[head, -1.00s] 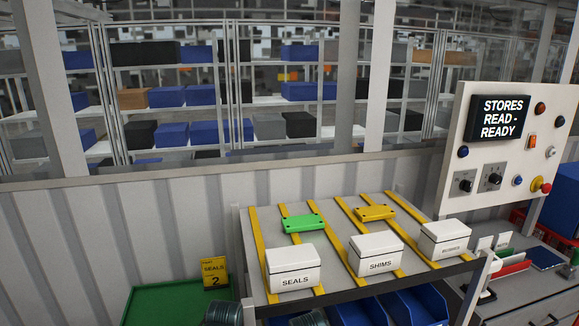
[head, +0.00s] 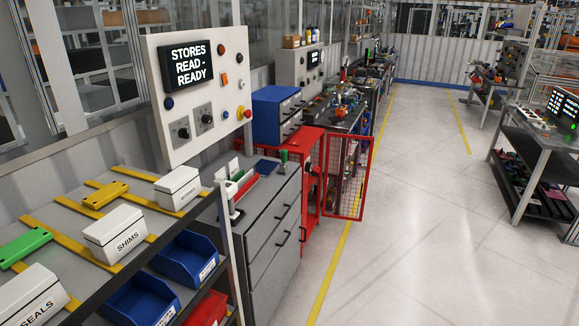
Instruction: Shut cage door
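The red mesh cage door (head: 347,177) stands swung open to the right of a red cage (head: 308,195), out over the floor by the yellow line. The cage stands just beyond a grey drawer cabinet and its front opening shows partly. The latch is too small to make out. Neither of my grippers is in the head view.
A sloped rack with white boxes (head: 115,232) and blue bins (head: 186,257) fills the near left. A control panel (head: 198,90) stands behind the grey drawer cabinet (head: 265,225). The floor (head: 420,210) to the right is clear, up to a workbench (head: 545,150).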

